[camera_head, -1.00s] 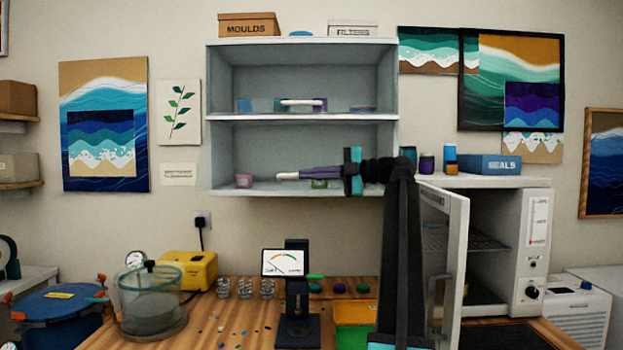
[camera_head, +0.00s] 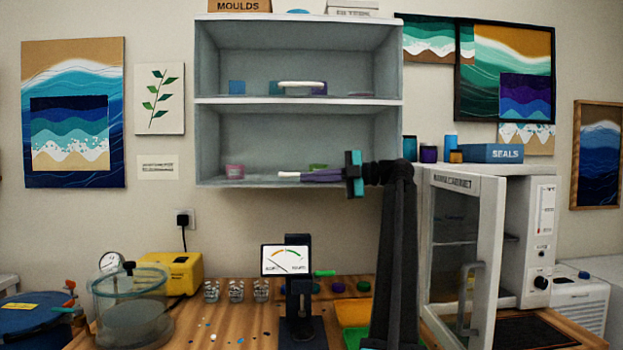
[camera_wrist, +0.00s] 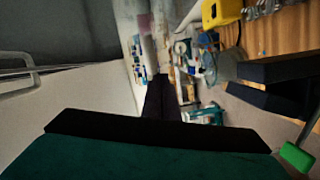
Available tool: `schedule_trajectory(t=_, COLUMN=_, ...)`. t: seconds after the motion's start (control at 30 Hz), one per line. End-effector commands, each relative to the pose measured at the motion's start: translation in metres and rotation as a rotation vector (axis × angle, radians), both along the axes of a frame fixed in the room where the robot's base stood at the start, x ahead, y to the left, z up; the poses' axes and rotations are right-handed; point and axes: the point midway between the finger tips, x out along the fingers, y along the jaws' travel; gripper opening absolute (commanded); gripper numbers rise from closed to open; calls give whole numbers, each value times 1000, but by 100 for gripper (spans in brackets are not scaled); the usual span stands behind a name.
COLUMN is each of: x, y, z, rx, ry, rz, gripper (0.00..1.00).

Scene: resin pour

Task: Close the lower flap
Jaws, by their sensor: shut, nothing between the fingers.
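The grey wall cabinet (camera_head: 199,120) has two compartments, both with open fronts. A white bar handle (camera_head: 300,84) shows at the upper one. A similar white lower handle (camera_head: 288,176) shows at the lower one, its right part hidden by my fingers. The lower flap's panel cannot be clearly told apart in the head view. My gripper (camera_head: 305,176) is shut and empty, pointing left in front of the lower compartment's bottom edge. Whether it touches the handle cannot be told. In the wrist view, a pale surface (camera_wrist: 75,105) and a metal handle (camera_wrist: 20,70) lie left of my dark fingers (camera_wrist: 160,95).
A white oven (camera_head: 520,240) with its door (camera_head: 462,255) ajar stands at right. On the bench are a gauge stand (camera_head: 298,290), a yellow box (camera_head: 172,273), a clear chamber (camera_head: 130,310) and small cups (camera_head: 236,291). Pink (camera_head: 235,172) and green items sit in the lower compartment.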

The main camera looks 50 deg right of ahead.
Motion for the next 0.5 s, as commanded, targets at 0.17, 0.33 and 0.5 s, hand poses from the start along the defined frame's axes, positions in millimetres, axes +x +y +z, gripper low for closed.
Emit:
schedule_trajectory(t=0.17, x=-1, y=-7, z=-2, rx=0, ry=1, rz=-6, gripper=0)
schedule_trajectory(t=0.33, x=-3, y=-11, z=-2, rx=1, ry=0, rz=-13, gripper=0)
schedule_trajectory(t=0.5, x=-5, y=-14, z=-2, rx=1, ry=0, rz=-19, gripper=0)
